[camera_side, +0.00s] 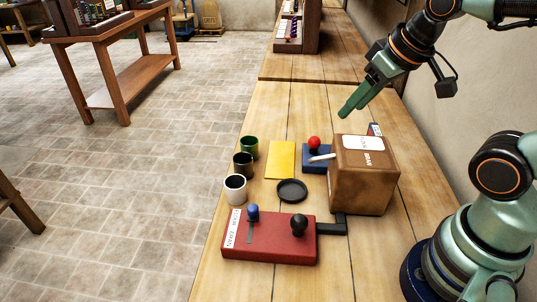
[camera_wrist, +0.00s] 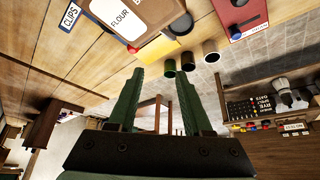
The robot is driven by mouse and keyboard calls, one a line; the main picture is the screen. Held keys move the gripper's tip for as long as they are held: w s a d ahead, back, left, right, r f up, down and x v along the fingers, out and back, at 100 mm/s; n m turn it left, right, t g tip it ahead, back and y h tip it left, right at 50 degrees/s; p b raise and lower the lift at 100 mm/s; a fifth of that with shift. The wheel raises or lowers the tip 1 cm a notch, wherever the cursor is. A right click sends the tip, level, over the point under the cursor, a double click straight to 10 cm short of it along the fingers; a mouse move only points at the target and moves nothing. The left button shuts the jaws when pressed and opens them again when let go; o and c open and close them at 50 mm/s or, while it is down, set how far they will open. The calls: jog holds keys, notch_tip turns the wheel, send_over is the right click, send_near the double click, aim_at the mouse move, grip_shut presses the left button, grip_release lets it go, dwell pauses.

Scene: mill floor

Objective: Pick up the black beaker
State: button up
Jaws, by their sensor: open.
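The black beaker (camera_side: 243,165) stands upright on the wooden table near its left edge, between a green cup (camera_side: 249,147) and a white cup (camera_side: 235,188). In the wrist view the black beaker (camera_wrist: 187,62) is the middle one of the three cups, small and seen at a slant beyond the fingertips. My gripper (camera_side: 345,112) is up at the right, above and behind the brown box, well apart from the beaker. In the wrist view my gripper (camera_wrist: 162,72) has its two green fingers spread, with nothing held between them.
A brown box (camera_side: 362,188) with a white label stands between my arm and the cups. A red lever panel (camera_side: 270,246), black round dish (camera_side: 292,192), yellow sheet (camera_side: 280,160) and blue base (camera_side: 316,166) with a red ball lie nearby. The table behind them is mostly clear.

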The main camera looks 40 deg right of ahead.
jog(key=o, duration=0.8)
jog(key=shift+c, duration=0.2)
jog(key=shift+w, duration=0.1)
